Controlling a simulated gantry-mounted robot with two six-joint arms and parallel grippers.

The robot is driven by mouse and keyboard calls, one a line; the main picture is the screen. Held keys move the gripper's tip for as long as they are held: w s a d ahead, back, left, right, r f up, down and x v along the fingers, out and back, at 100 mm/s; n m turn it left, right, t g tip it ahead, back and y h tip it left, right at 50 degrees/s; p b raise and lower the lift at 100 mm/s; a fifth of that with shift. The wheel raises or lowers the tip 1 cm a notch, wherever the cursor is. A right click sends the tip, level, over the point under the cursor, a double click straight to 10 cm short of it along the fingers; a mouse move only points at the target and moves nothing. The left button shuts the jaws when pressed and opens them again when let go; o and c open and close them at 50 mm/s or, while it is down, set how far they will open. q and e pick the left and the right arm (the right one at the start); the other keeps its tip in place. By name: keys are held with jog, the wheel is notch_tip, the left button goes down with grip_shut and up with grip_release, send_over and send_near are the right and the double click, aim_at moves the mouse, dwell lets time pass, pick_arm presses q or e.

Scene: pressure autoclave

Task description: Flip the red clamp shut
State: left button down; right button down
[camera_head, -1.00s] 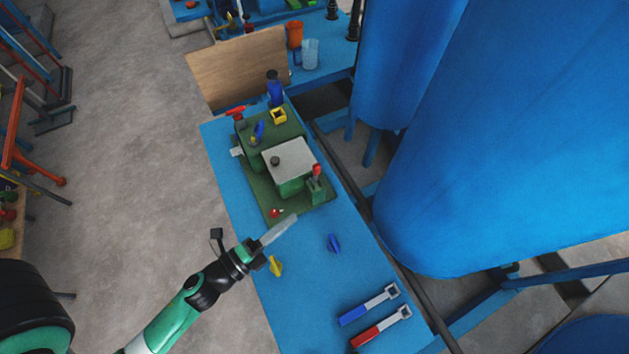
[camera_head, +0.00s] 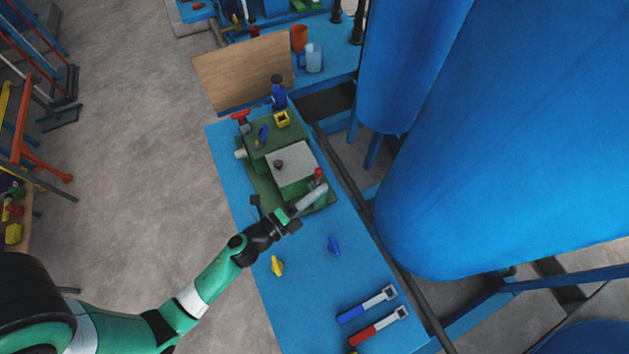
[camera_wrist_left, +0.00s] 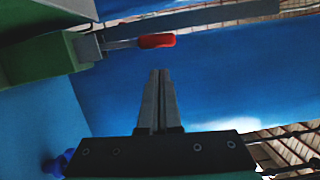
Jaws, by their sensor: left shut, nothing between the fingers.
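The red clamp (camera_head: 319,173) is on the front right of the green autoclave base, next to the grey-lidded box (camera_head: 292,165). Its red handle stands up in the head view. In the left wrist view the red handle tip (camera_wrist_left: 156,41) sits at the end of a grey lever, ahead of my fingers. My left gripper (camera_head: 312,195) is shut and empty, just in front of the clamp. In the left wrist view its fingers (camera_wrist_left: 159,88) are together and apart from the red handle. The clamp's lower part is partly hidden by my gripper. My right gripper is not seen.
A blue handle piece (camera_head: 334,245) and a yellow one (camera_head: 277,265) lie on the blue table (camera_head: 310,290). Blue (camera_head: 366,304) and red (camera_head: 379,326) tools lie at its front. A large blue tank (camera_head: 500,150) stands to the right.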

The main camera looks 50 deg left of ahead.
pick_arm(q)
jog(key=shift+w+a+r, duration=0.1)
jog(key=shift+w+a, duration=0.05)
jog(key=shift+a, duration=0.8)
jog(key=shift+a+r+n+p, duration=0.2)
jog(key=shift+n+p, duration=0.2)
jog(key=shift+p, duration=0.35)
